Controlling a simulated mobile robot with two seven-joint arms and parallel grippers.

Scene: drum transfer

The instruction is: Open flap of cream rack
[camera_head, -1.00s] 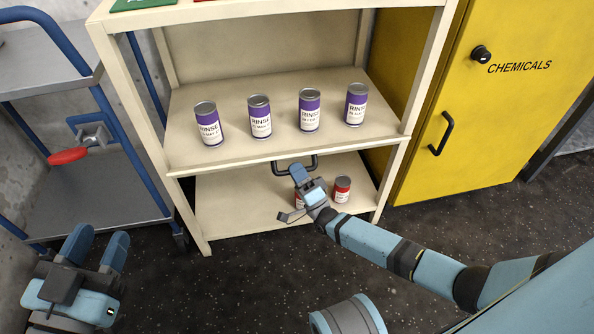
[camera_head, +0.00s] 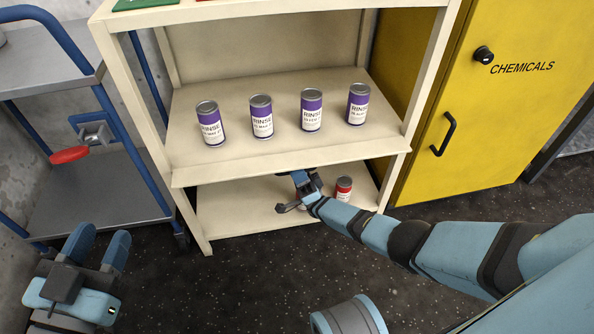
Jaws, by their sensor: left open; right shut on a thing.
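The cream rack (camera_head: 187,222) stands ahead with two shelf levels showing. Its flap (camera_head: 235,175) is a pale strip along the front of the upper visible shelf, standing out toward me. My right gripper (camera_head: 302,178) is just under the middle of the flap's front edge, shut on the flap's handle. The handle is mostly hidden by the flap and gripper. My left gripper (camera_head: 97,246) is open and empty at the lower left, away from the rack.
Several purple-and-white rinse cans (camera_head: 262,117) stand on the shelf behind the flap. A red can (camera_head: 344,189) is on the lower shelf, close right of my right gripper. A blue-framed cart (camera_head: 100,195) stands left, a yellow chemicals cabinet (camera_head: 480,120) right.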

